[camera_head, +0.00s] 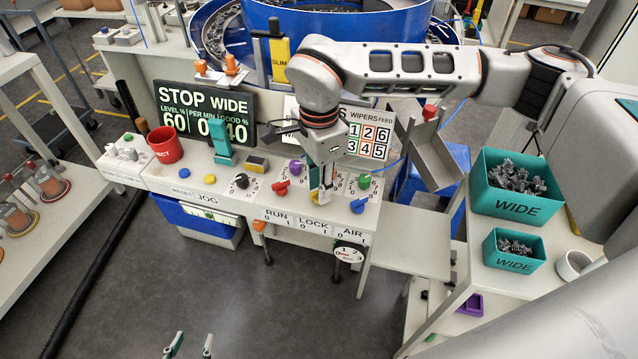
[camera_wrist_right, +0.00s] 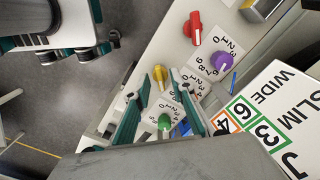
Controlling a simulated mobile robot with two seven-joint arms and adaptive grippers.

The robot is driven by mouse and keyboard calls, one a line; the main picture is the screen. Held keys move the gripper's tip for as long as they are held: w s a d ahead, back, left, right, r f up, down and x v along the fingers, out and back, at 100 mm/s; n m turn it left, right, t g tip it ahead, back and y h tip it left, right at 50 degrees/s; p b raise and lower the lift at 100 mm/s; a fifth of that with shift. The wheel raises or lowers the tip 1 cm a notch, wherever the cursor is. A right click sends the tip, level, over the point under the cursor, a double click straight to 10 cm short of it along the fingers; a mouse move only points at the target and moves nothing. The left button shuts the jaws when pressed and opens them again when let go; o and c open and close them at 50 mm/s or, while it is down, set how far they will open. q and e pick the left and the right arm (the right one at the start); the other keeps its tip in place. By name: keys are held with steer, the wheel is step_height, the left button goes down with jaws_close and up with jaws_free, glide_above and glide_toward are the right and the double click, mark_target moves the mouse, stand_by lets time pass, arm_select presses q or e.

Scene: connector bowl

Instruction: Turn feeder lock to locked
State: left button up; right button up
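The yellow knob (camera_head: 315,197) is on the console's front edge above the LOCK label (camera_head: 313,226). In the right wrist view the yellow knob (camera_wrist_right: 160,75) lies between the two teal fingertips of my right gripper (camera_wrist_right: 161,82), with a gap on each side. In the head view my right gripper (camera_head: 321,190) points down over this knob and partly hides it. It is open. Which mark the knob points to is not clear. My left gripper (camera_head: 190,346) is open and empty at the bottom edge, away from the console.
A red knob (camera_head: 281,187) above RUN and a blue knob (camera_head: 358,205) above AIR flank the yellow knob. Purple (camera_head: 295,167) and green (camera_head: 364,181) dials stand behind. A display (camera_head: 205,115) reads STOP WIDE. Teal WIDE bins (camera_head: 516,205) stand at right.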

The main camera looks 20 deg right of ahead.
steer(key=shift+f, duration=0.1)
jaws_close()
steer(key=shift+m, duration=0.3)
steer(key=m, duration=0.3)
steer(key=shift+m, duration=0.3)
steer(key=m, duration=0.3)
steer(key=shift+m, duration=0.3)
steer(key=m, duration=1)
steer(key=shift+b, duration=0.35)
steer(key=shift+w, duration=0.1)
